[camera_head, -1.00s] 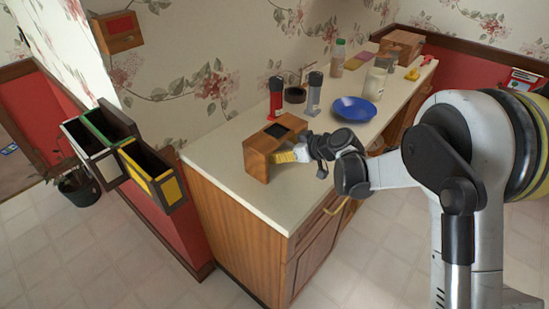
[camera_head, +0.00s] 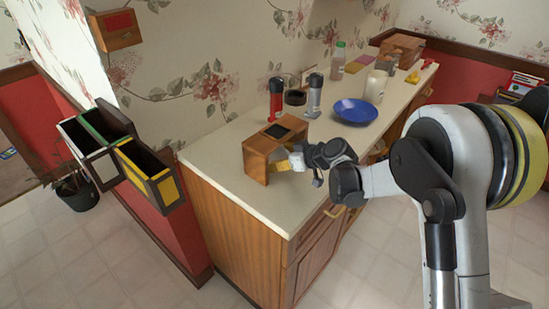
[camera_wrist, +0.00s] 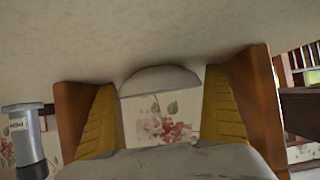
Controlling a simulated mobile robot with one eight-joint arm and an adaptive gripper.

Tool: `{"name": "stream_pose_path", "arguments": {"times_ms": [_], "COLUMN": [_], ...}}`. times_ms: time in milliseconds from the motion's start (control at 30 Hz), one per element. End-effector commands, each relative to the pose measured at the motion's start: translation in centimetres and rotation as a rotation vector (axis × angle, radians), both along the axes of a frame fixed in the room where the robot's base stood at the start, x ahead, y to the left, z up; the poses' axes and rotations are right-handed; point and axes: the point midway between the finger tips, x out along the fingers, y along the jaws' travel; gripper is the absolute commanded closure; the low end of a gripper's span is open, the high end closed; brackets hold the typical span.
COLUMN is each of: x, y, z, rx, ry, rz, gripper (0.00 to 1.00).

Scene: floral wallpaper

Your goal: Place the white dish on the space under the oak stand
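The oak stand (camera_head: 256,160) is near the left end of the counter, with its open side toward my arm. In the wrist view, which looks upside down, its brown sides (camera_wrist: 258,95) flank my gripper. The white dish (camera_wrist: 158,80) rests on the counter surface between these sides. My gripper (camera_wrist: 160,105) has its yellow fingers spread wide, one on each side of the dish as seen from the wrist. The fingers seem apart from the dish. In the head view, my gripper (camera_head: 287,164) is at the stand's opening, and I cannot make out the dish.
Behind the stand stand a red bottle (camera_head: 276,98), a dark round container (camera_head: 295,97) and a grey bottle (camera_head: 314,96). A blue plate (camera_head: 356,110) and a white jar (camera_head: 375,87) are farther along the counter (camera_head: 225,155). Wall boxes (camera_head: 150,178) hang at left.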

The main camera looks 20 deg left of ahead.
Motion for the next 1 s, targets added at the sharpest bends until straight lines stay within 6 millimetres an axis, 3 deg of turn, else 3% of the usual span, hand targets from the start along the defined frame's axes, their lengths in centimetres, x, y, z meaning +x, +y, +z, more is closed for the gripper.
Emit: {"name": "stream_pose_path", "arguments": {"times_ms": [167, 600, 1000], "x": [-0.3, -3.3, -4.0], "y": [-0.9, -8.3, -9.7], "z": [1.0, 5.7, 6.4], "rx": [0.0, 0.0, -0.002], "ry": [0.0, 0.0, 0.001], "rz": [-0.001, -0.002, -0.003], "gripper": [0.0, 0.0, 0.0]}}
